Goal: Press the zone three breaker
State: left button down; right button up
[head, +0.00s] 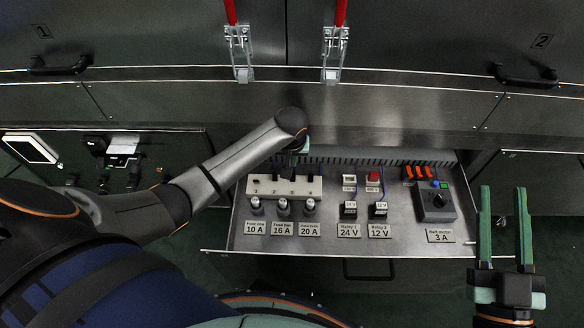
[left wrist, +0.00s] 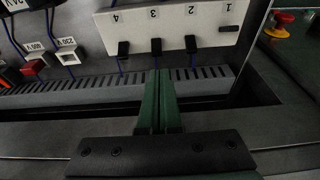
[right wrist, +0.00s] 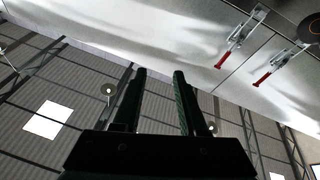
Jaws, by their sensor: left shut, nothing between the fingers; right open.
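The white breaker block (head: 262,190) sits in the open drawer in the head view. In the left wrist view the block (left wrist: 172,28) appears upside down, numbered 4, 3, 2, 1 from left to right. The zone three breaker lever (left wrist: 156,46) is black and sticks out toward my gripper, like those of 2 and 4; lever 1 (left wrist: 228,28) sits differently, closer to its number. My left gripper (left wrist: 159,72) is shut and empty, its tips just short of lever three, with a small apparent gap. In the head view the arm partly hides it (head: 294,162). My right gripper (head: 505,192) is open and empty, right of the drawer.
A slotted duct (left wrist: 90,95) runs beside the block. Red-handled latches (head: 240,55) hang on the panel above.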

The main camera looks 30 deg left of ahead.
aim_at(293, 177)
pick_arm(q)
jog(key=b+x, duration=0.2)
jog(key=x, duration=0.2)
jog(key=shift+f, duration=0.2)
jog(key=shift+w+f, duration=0.15)
jog(key=shift+f, duration=0.1)
pick_arm(e)
jog(key=s+a+r+n+t+y, duration=0.1)
jog(key=s+r+n+y, duration=0.5)
jog(key=r, duration=0.3)
jog(key=shift+t+y, duration=0.3)
jog(key=shift+y, duration=0.5)
jog(key=shift+s+a+r, duration=0.1)
jog(key=shift+r, duration=0.2)
